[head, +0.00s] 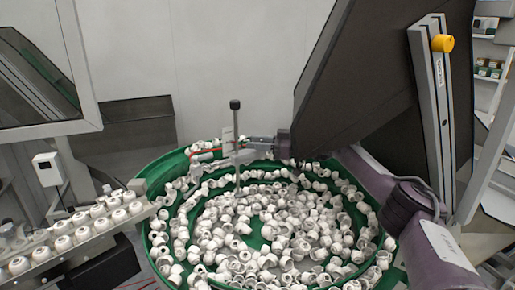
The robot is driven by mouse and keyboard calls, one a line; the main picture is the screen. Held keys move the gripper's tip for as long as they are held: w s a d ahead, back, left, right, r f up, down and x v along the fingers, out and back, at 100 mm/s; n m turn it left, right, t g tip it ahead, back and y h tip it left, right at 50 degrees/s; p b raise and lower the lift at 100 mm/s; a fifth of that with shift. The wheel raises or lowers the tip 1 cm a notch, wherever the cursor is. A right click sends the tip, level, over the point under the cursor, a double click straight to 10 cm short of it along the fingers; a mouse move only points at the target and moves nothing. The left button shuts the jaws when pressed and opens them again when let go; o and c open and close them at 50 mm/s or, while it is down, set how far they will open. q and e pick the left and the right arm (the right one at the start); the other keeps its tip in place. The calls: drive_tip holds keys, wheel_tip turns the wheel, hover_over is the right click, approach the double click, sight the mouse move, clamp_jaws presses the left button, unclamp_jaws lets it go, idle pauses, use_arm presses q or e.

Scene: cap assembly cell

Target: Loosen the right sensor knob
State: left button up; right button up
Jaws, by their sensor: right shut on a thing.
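A thin upright sensor post (236,118) with a dark top stands over the green bowl feeder (152,192). A clamp and sensor parts (205,152) with a red cable sit partway up it, on its left. My right gripper (247,144) reaches in from the right, its fingers level with the clamp and against the right side of the post. It is shut on the right sensor knob, which the fingers hide. Whether the knob has turned cannot be told. My left gripper is not in view.
White caps (265,225) fill the bowl. A large dark panel (385,80) on a metal profile with a yellow knob (442,43) hangs close above my right arm.

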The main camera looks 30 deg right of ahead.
drive_tip(key=shift+n+g+y+b, duration=0.35)
drive_tip(key=shift+n+g+y, duration=0.05)
drive_tip(key=shift+g, duration=0.1)
drive_tip(key=shift+r, duration=0.1)
idle(0.3)
drive_tip(key=o, duration=0.9)
drive_tip(key=shift+o, duration=0.2)
drive_tip(key=b+v, duration=0.2)
drive_tip(key=v, duration=0.5)
drive_tip(key=shift+d, duration=0.35)
drive_tip(key=shift+s, duration=0.15)
